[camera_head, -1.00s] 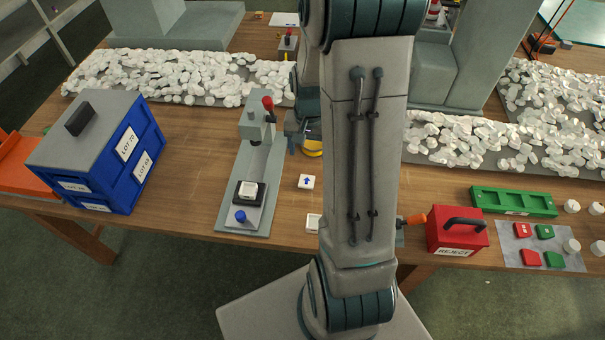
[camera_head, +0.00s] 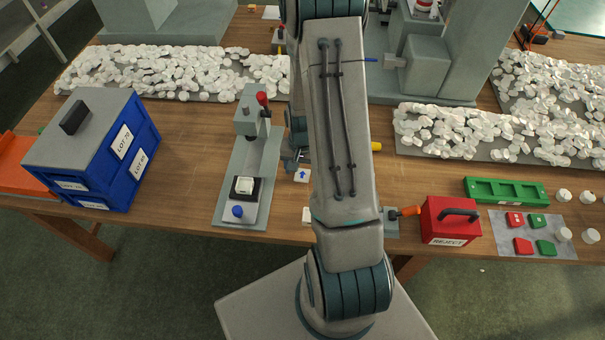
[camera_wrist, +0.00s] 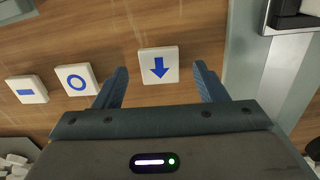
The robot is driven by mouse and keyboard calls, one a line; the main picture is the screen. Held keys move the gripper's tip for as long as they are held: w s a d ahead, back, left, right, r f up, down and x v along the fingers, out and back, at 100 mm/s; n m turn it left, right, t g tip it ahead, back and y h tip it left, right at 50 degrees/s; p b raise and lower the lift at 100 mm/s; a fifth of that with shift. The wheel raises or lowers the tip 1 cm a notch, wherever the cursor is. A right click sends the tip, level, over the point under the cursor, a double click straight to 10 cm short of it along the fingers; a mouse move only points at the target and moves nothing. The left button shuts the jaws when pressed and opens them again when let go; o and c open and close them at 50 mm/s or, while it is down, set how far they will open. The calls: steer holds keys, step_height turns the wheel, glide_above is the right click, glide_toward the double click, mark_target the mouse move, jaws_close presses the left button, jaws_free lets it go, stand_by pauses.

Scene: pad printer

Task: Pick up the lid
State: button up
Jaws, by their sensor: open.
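A grey lid (camera_head: 100,103) with a dark handle (camera_head: 75,117) lies on top of the blue stacked bins (camera_head: 85,187) at the left of the table. It is not visible in the wrist view. My gripper (camera_head: 292,165) is far to the right of it, beyond the small press, and partly hidden by my arm in the head view. In the wrist view my gripper (camera_wrist: 160,75) is open and empty. Its fingers flank the near side of a white tile with a blue arrow (camera_wrist: 158,66), which lies on the table.
The small press (camera_head: 248,165) stands between the bins and my gripper. A red REJECT box (camera_head: 447,222) and green tray (camera_head: 505,191) are at right. White pieces cover trays (camera_head: 110,100) behind.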

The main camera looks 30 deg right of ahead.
steer(key=shift+f, duration=0.8)
steer(key=c, duration=1)
steer(key=shift+c, duration=0.2)
steer(key=shift+r, duration=0.1)
steer(key=shift+r, duration=0.4)
step_height(320, 180, up, 3)
steer(key=shift+b, duration=0.3)
steer(key=d+r+b, duration=0.1)
steer(key=d+r, duration=0.6)
steer(key=d, duration=0.4)
steer(key=shift+s+d+b, duration=0.35)
